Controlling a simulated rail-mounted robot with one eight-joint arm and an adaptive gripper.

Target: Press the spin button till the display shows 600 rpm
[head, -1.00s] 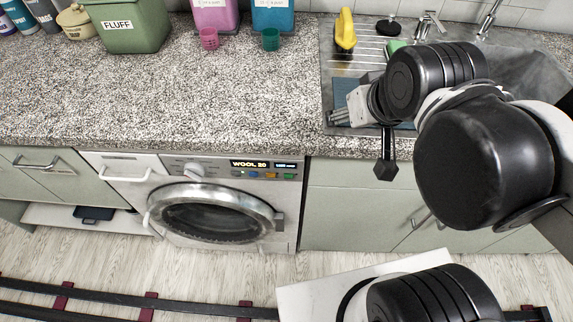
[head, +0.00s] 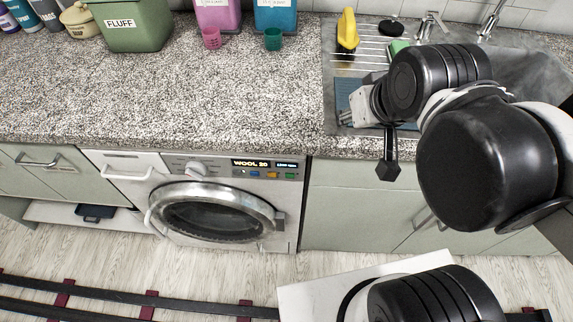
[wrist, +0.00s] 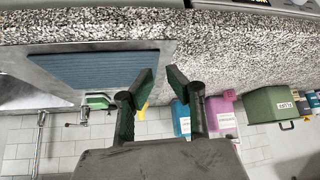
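The washing machine (head: 180,220) is built in under the counter, with its round door shut. Its dark display (head: 264,164) reads "WOOL 20" at left; smaller blue text at right is too small to read surely. Which one is spin cannot be read. My gripper (head: 346,117) is above the counter by the sink, up and right of the panel, touching no button. In the wrist view my gripper (wrist: 162,76) has its fingertips apart and nothing between them.
The speckled counter (head: 230,90) is clear in front of the green FLUFF bin (head: 125,32) and the pink (head: 217,14) and blue (head: 275,14) detergent containers. The sink (head: 515,75) and a yellow bottle (head: 348,32) are at right. The counter edge overhangs the machine panel.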

